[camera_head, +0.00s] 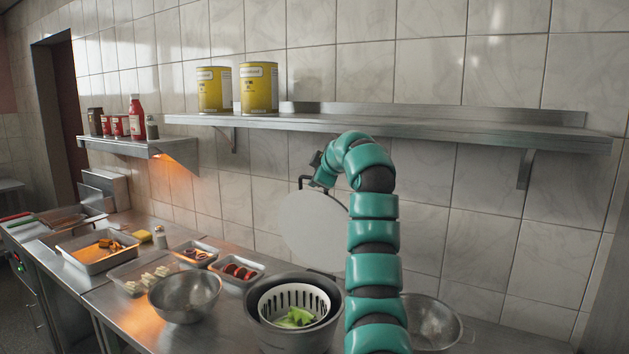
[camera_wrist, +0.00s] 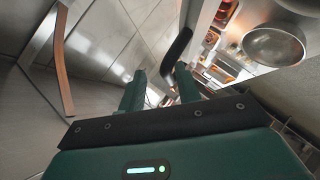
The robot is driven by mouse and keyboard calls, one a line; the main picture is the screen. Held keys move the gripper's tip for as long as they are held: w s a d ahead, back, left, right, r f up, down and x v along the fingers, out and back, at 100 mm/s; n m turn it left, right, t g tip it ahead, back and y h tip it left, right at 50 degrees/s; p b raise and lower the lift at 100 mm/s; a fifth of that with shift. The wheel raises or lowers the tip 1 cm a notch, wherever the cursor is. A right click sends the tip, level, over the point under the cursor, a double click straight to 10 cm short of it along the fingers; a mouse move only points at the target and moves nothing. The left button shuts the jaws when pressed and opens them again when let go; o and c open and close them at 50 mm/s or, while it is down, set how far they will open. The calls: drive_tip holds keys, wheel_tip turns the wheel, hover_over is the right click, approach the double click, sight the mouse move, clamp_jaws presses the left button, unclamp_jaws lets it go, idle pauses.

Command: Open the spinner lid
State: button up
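The salad spinner (camera_head: 262,335) is a grey bowl with a white slotted basket (camera_head: 325,300) holding green leaves, and its top is uncovered. The pale round lid (camera_head: 312,232) stands nearly upright above and behind the bowl, near the tiled wall. A dark handle (camera_head: 301,182) is at the lid's upper edge. My gripper (camera_head: 317,169) is beside this handle, its fingers small and partly hidden. In the wrist view my gripper (camera_wrist: 160,92) has its fingers apart; the black handle (camera_wrist: 177,55) reaches in close to the right finger. I cannot tell whether they touch.
A metal shelf (camera_head: 400,123) with yellow cans (camera_head: 259,88) runs along the wall above. A steel bowl (camera_head: 186,298) and food trays (camera_head: 97,251) fill the counter to the left. Another steel bowl (camera_head: 434,318) is to the right, partly behind my arm.

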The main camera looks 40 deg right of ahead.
drive_tip(key=b+v, duration=0.6)
drive_tip(key=v, duration=0.9)
idle(0.4)
